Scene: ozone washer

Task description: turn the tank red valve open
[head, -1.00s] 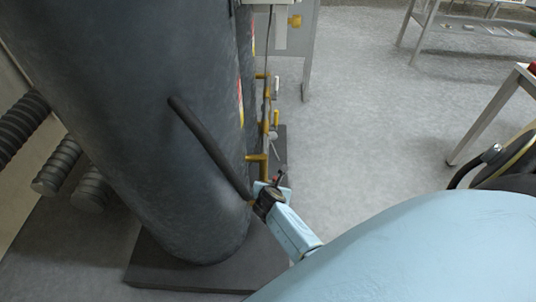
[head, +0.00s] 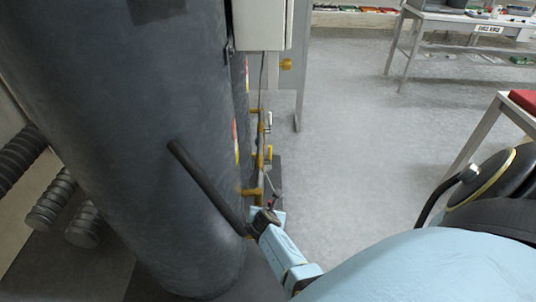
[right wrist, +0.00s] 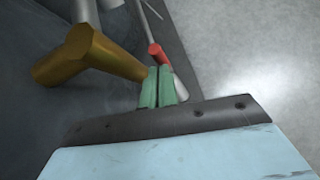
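The tank (head: 120,150) is a large dark grey upright cylinder on the left of the head view. A brass pipe (right wrist: 85,55) stands beside its lower part. The red valve part (right wrist: 155,50) sits on a thin grey lever or rod next to this pipe; in the head view the red is a tiny spot (head: 272,201). My right gripper (right wrist: 158,70) has its two green fingers close together, with nothing visible between them. Its tips are just short of the red part; I cannot tell whether they touch it. My left gripper is out of view.
A dark bar (head: 205,185) slants down in front of the tank towards my right gripper. A white box (head: 260,25) hangs above the brass fittings. Ribbed cylinders (head: 50,195) lie at the left. The grey floor (head: 350,130) to the right is open, with tables beyond.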

